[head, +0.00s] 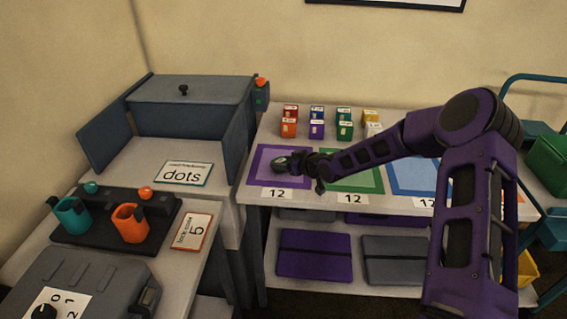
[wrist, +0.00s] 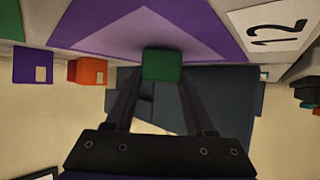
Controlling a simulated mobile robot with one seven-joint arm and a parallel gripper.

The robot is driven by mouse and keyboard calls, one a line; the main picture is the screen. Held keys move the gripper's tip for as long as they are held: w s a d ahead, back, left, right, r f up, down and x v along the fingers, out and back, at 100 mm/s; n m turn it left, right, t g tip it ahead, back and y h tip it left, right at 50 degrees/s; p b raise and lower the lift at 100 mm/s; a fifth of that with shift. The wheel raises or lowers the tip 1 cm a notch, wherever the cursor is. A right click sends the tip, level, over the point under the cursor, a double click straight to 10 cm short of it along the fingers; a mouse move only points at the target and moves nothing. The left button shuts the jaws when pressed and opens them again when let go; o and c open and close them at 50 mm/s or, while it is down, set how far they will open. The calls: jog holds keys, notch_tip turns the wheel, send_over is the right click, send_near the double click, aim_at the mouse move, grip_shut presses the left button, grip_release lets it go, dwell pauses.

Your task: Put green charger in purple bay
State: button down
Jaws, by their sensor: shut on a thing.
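The green charger (wrist: 162,65) is a small green block between the two dark fingertips of my gripper (wrist: 160,78) in the wrist view. My gripper is shut on it. In the head view my gripper (head: 287,162) is over the purple bay (head: 262,178), a purple-bordered square with a paler centre, at the left of the table. The purple bay also fills the top of the wrist view (wrist: 85,32). I cannot tell whether the charger touches the surface. In the head view the charger is mostly hidden by the gripper.
A green bay (head: 340,186) and a blue bay (head: 410,178) lie to the right, with number cards in front. Several small coloured blocks (head: 316,128) stand in rows behind the bays. A grey open-fronted booth (head: 190,92) stands to the left. My arm crosses above the bays at right.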

jog(key=shift+f, duration=0.15)
jog(key=shift+c, duration=1.2)
grip_release()
jog(key=shift+r, duration=0.3)
jog(key=p+v, duration=0.1)
jog(key=v, duration=1.1)
jog(key=shift+p, duration=0.3)
